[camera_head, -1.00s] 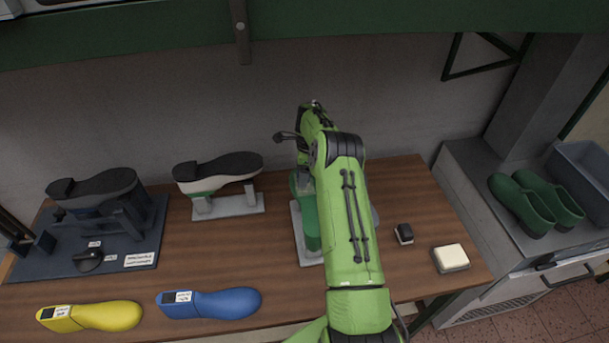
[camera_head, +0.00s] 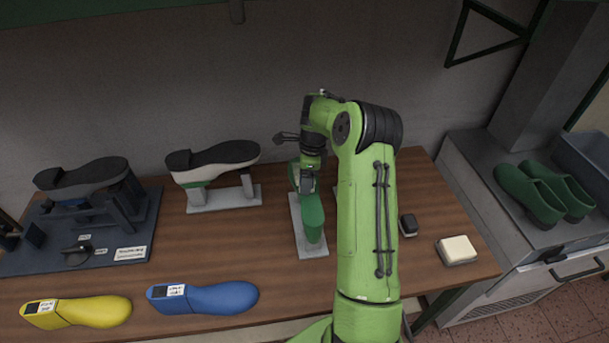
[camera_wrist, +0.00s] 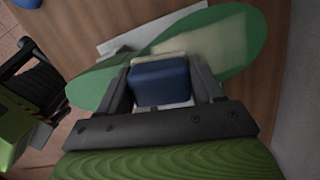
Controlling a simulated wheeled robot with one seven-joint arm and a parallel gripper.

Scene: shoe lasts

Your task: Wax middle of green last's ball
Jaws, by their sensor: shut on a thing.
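The green last (camera_head: 314,219) lies on a pale grey plate (camera_head: 313,252) in the middle of the bench, under my gripper (camera_head: 309,184). In the wrist view, the green last (camera_wrist: 240,35) spans the top behind my fingers, with a paler patch (camera_wrist: 207,43) across its broad part. My gripper (camera_wrist: 162,80) is shut on a blue block (camera_wrist: 160,83) with a cream edge facing the last. The block is over or against the last beside the pale patch; contact cannot be told. In the head view the block is too small to make out.
A blue last (camera_head: 208,297) and a yellow last (camera_head: 85,311) lie at the front left. Shoes stand on supports (camera_head: 225,198) behind and left. A small dark block (camera_head: 408,225) and a cream-topped block (camera_head: 457,250) lie to the right. Green clogs (camera_head: 540,190) stand farther right.

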